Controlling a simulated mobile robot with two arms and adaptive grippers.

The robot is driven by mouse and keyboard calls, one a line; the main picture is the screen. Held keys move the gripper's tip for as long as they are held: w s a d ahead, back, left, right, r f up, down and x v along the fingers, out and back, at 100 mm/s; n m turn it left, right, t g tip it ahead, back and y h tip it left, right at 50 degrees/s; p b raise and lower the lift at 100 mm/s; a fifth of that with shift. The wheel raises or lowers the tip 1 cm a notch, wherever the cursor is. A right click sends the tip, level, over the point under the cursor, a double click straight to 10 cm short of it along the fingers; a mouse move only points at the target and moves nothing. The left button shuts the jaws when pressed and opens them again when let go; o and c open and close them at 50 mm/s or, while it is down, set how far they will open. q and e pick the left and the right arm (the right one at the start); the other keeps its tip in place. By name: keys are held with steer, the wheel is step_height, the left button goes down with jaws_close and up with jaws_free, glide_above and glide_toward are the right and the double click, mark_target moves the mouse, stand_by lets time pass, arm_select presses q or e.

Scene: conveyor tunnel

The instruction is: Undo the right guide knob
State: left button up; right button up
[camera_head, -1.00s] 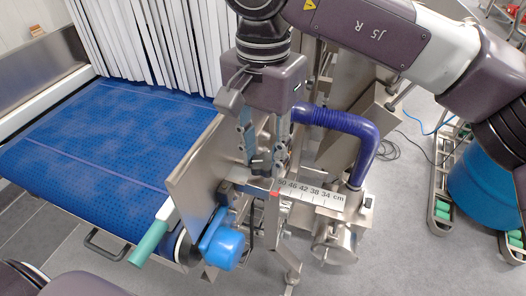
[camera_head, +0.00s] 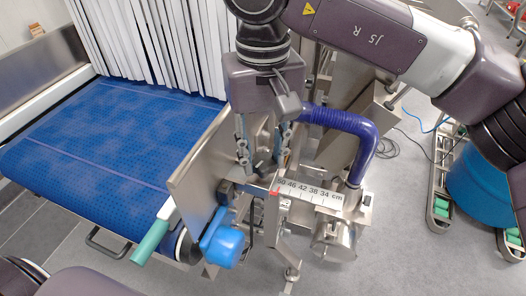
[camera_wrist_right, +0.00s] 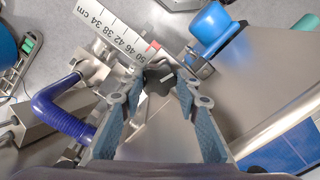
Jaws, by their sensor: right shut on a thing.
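The right guide knob (camera_wrist_right: 158,82) is black and lobed. In the right wrist view it sits between the fingertips of my right gripper (camera_wrist_right: 160,78), beside the ruler's red end. In the head view my right gripper (camera_head: 262,165) points down over the guide clamp, its fingers closed around the knob, which they mostly hide. The ruler scale (camera_head: 312,193) runs right from the clamp and also shows in the right wrist view (camera_wrist_right: 105,35). The steel guide plate (camera_head: 200,160) stands upright left of the gripper. My left gripper is out of view.
A blue conveyor belt (camera_head: 95,135) with white strip curtains (camera_head: 150,45) lies to the left. A blue cap (camera_head: 222,247) and a green handle (camera_head: 150,242) are below the clamp. A purple hose (camera_head: 355,130) bends close on the right.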

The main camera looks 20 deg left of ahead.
mark_target(263, 160)
steer(key=shift+w+r+n, duration=0.1)
steer(key=shift+r+n, duration=0.1)
steer(key=shift+n, duration=0.3)
steer(key=o, duration=1.2)
steer(key=shift+f, duration=0.1)
steer(key=shift+c, duration=0.2)
step_height(263, 160, up, 12)
